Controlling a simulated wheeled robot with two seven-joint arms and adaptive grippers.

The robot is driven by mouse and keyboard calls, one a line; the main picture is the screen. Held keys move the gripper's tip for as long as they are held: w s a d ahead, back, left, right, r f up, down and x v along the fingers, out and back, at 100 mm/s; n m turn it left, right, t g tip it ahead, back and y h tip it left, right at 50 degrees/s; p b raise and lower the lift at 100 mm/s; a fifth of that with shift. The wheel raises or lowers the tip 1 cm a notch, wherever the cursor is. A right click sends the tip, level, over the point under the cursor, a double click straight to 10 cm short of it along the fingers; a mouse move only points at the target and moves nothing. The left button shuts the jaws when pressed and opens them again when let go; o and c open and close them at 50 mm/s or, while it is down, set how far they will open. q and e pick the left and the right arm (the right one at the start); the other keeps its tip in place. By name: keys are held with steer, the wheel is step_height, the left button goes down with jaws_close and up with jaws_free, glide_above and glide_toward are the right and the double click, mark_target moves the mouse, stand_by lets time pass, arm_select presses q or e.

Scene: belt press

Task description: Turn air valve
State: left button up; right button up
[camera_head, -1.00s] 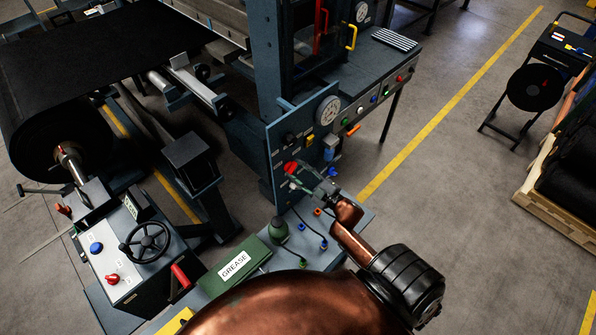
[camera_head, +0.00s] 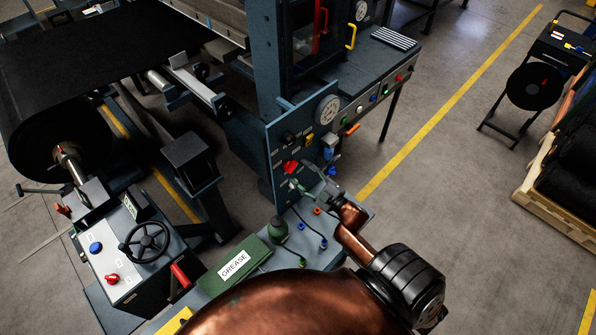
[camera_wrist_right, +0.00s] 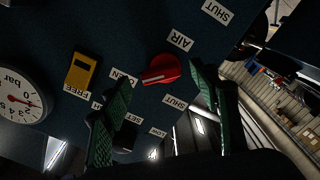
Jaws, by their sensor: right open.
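The air valve is a red knob (camera_head: 291,167) on the blue upright panel, beside the press. In the right wrist view the red knob (camera_wrist_right: 160,70) has its grip tilted, its narrow end pointing left toward the OPEN label. An AIR label and a SHUT label sit near it. My right gripper (camera_head: 304,180) is open, just in front of the panel and slightly below the knob in the head view. In the wrist view its green fingers (camera_wrist_right: 162,78) stand apart, one on each side of the knob. No contact is visible. My left gripper is out of view.
A pressure gauge (camera_head: 327,110) and a yellow switch (camera_wrist_right: 82,72) share the panel. Below is a bench with a green GREASE box (camera_head: 236,264), a green bottle (camera_head: 278,230) and small coloured fittings. A handwheel (camera_head: 146,241) stands at left.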

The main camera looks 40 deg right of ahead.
steer(key=s, duration=0.9)
steer(key=shift+s+d, duration=0.4)
steer(key=shift+d, duration=0.05)
steer(key=shift+s, duration=0.1)
